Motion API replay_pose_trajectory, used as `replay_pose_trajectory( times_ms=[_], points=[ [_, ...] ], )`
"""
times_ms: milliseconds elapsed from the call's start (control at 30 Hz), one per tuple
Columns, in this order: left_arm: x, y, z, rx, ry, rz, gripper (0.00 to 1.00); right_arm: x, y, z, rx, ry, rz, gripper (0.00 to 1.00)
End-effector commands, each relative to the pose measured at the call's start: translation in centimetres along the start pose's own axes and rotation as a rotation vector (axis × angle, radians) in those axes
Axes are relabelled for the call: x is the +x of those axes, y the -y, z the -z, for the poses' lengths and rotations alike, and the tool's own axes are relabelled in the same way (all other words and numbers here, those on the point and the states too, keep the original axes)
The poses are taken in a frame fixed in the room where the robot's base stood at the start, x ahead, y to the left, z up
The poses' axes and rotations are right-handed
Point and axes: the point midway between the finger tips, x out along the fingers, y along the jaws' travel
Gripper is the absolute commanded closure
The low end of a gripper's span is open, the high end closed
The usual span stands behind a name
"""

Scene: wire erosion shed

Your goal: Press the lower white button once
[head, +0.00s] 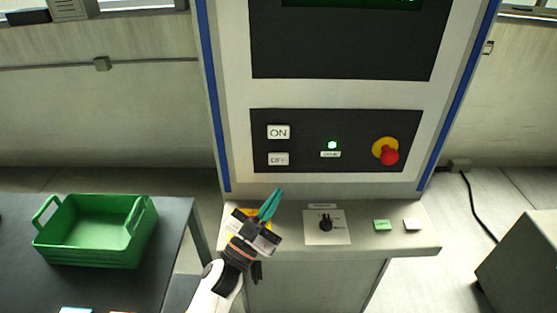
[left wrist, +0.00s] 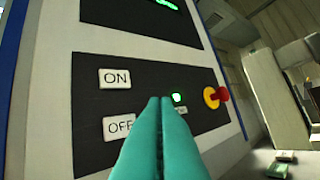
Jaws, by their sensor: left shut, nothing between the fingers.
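The lower white button, marked OFF (head: 278,159), sits on the dark control panel (head: 350,128) below the white ON button (head: 279,132). In the left wrist view the OFF button (left wrist: 118,126) is left of my fingers, its lower right part close to their edge. My left gripper (head: 273,197) has teal fingers shut together with nothing between them. In the head view its tips show just below the OFF button, over the ledge; in the left wrist view the fingertips (left wrist: 160,102) point at the panel right of the button. They appear apart from it. My right gripper is not in view.
A lit green lamp (head: 332,145) and a red emergency knob (head: 389,156) on yellow share the panel. The ledge (head: 365,244) carries a black rotary switch (head: 326,222), a green block (head: 382,225) and a white block (head: 412,224). A green crate (head: 90,255) stands on the left table.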

Motion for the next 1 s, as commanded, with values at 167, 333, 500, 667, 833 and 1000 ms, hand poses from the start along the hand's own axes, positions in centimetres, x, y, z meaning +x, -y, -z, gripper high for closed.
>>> replay_pose_trajectory(
  times_ms=[167,333,500,667,833,1000],
  points=[
    [0.0,0.0,0.0,-0.001,-0.001,-0.002,1.00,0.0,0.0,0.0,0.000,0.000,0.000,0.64],
    [0.3,-0.3,0.4,0.001,-0.001,-0.002,1.00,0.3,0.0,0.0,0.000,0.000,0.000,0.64],
    [1.5,-1.2,1.4,0.001,0.000,-0.003,1.00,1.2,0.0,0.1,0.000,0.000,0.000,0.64],
    [3.1,-2.4,2.7,0.002,0.000,-0.002,1.00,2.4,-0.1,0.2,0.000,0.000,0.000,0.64],
    [4.7,-3.5,3.8,0.001,-0.001,-0.002,1.00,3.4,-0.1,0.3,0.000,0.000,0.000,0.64],
    [5.7,-4.2,4.3,0.000,-0.001,-0.003,1.00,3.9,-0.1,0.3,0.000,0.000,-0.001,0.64]
  ],
)
